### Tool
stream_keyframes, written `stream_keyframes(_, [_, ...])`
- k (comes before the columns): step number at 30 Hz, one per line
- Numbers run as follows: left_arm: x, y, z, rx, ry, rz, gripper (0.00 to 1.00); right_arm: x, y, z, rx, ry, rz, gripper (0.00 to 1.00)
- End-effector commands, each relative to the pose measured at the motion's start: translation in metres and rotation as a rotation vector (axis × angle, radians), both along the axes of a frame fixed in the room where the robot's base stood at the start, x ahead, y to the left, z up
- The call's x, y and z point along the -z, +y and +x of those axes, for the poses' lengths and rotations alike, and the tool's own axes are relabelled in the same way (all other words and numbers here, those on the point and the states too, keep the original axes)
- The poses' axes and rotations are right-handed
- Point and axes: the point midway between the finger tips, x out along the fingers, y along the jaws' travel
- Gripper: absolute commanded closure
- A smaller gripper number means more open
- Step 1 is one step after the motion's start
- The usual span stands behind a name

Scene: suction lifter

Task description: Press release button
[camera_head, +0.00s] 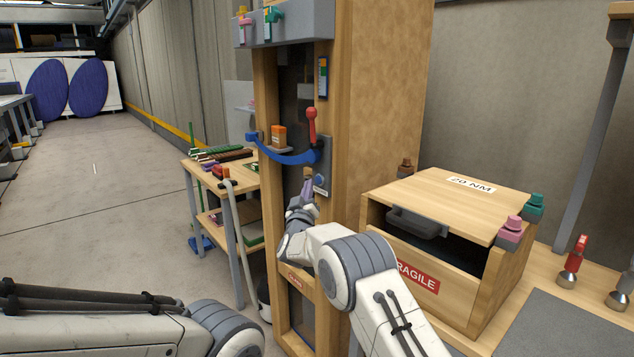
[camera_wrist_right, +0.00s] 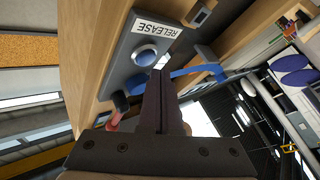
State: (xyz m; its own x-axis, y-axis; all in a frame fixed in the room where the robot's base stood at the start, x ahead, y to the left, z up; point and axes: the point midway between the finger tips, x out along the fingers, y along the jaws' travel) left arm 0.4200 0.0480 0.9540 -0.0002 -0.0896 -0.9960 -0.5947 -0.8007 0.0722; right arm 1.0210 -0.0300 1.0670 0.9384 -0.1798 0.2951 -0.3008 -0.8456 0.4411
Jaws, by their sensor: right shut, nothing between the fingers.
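The release button (camera_wrist_right: 146,55) is a round blue button in a pale ring on a grey plate, beside a white RELEASE label (camera_wrist_right: 157,28). In the head view the grey panel (camera_head: 324,160) is on the wooden frame, with a small blue-and-white spot (camera_head: 320,180) low on it. My right gripper (camera_head: 309,188) is shut and empty, just below and left of that spot. In the wrist view its closed fingertips (camera_wrist_right: 160,74) are close beside the button; I cannot tell whether they touch. My left arm shows at the lower left, but its gripper is out of frame.
A red-handled lever (camera_head: 311,126) and a curved blue bar (camera_head: 286,157) are just above my right gripper. An orange item (camera_head: 279,137) stands left of the lever. A wooden crate (camera_head: 470,193) is to the right. A side table (camera_head: 212,168) holds coloured items. Floor at left is clear.

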Motion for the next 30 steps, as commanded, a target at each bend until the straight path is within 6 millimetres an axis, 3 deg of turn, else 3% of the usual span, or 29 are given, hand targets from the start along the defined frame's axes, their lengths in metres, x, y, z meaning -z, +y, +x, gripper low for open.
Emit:
stream_keyframes(7, [0.000,0.000,0.000,0.000,0.000,0.000,0.50,0.000,0.008,-0.005,-0.002,0.001,0.000,1.00])
stream_keyframes(19, [0.000,0.000,0.000,0.000,0.000,0.000,0.50,0.000,0.038,-0.027,-0.002,0.000,-0.001,1.00])
stream_keyframes(30, [0.000,0.000,0.000,0.000,0.000,0.000,0.50,-0.001,0.039,-0.029,-0.004,0.004,0.001,1.00])
